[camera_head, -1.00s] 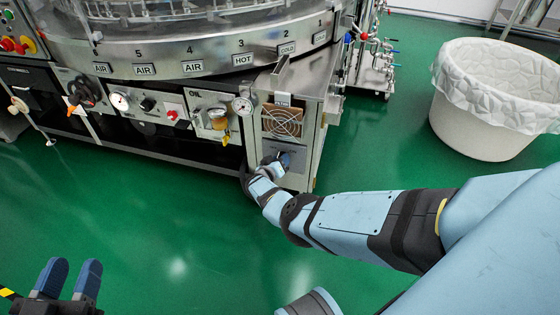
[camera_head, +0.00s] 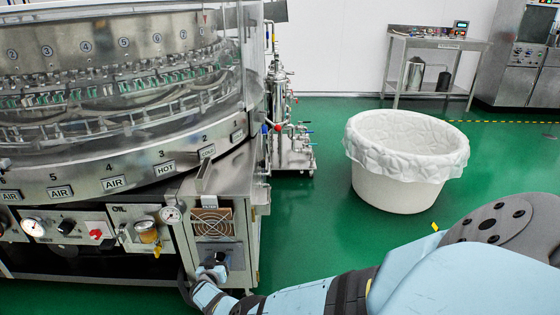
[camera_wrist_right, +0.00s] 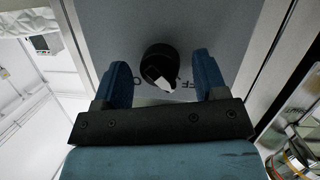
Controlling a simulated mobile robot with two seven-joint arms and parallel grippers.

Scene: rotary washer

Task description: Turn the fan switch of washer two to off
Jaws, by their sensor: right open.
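The fan switch (camera_wrist_right: 160,64) is a round black knob on a grey plate in the right wrist view. A white mark shows on its lower side, and lettering ending in "FF" is partly hidden beside it. My right gripper (camera_wrist_right: 163,80) is open, one blue finger on each side of the knob. A gap shows between each finger and the knob. In the head view, my right gripper (camera_head: 218,262) is at the cabinet's lower front, below the fan grille (camera_head: 212,223), and mostly covers the switch. My left gripper is out of view.
The washer's round drum (camera_head: 110,180) with its labelled rim stands above the cabinet. An oil unit (camera_head: 147,231) and gauges sit left of the grille. A white lined bin (camera_head: 405,175) stands on the green floor at right, with a steel pipe stand (camera_head: 290,140) behind the cabinet.

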